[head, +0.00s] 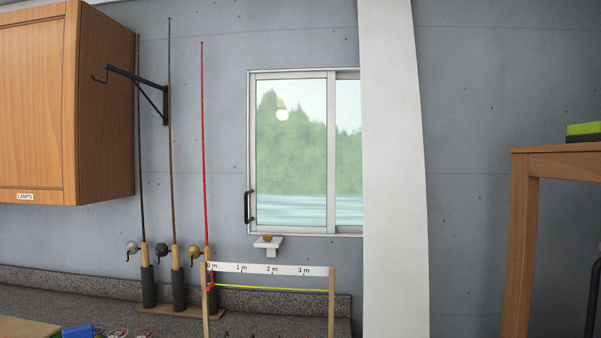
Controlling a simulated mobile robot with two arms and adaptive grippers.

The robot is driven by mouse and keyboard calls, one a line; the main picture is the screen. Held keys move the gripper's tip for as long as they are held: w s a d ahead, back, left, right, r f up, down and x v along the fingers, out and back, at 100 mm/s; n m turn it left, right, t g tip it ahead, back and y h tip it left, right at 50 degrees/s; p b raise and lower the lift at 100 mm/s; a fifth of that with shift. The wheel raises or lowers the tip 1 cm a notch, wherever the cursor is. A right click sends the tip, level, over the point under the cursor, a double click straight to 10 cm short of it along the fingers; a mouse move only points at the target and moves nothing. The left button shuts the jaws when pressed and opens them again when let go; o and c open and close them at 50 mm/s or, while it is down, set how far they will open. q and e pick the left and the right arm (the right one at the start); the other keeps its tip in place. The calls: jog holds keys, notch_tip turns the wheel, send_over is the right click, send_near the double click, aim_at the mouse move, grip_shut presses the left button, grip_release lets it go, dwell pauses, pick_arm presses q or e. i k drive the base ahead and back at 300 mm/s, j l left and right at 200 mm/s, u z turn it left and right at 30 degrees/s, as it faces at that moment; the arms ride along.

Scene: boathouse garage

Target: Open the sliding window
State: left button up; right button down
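The sliding window (291,150) is set in the grey wall near the middle of the head view. It has a light metal frame, a larger left pane and a narrower visible right pane (348,150). A dark upright handle (248,207) sits low on the left edge of the left pane. The left pane's edge lies against the left side of the frame, so the window looks shut. A white pillar hides the window's right part. Neither of my grippers is in view.
A white pillar (394,170) stands right of the window. Below are a small wall shelf (268,240), a measuring rack (270,270) and a counter. Fishing rods (205,150), a wall bracket (140,78) and a wooden cabinet (65,100) are at left. A wooden table (522,240) is at right.

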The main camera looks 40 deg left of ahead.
aim_at(329, 76)
jog(key=u, duration=1.55)
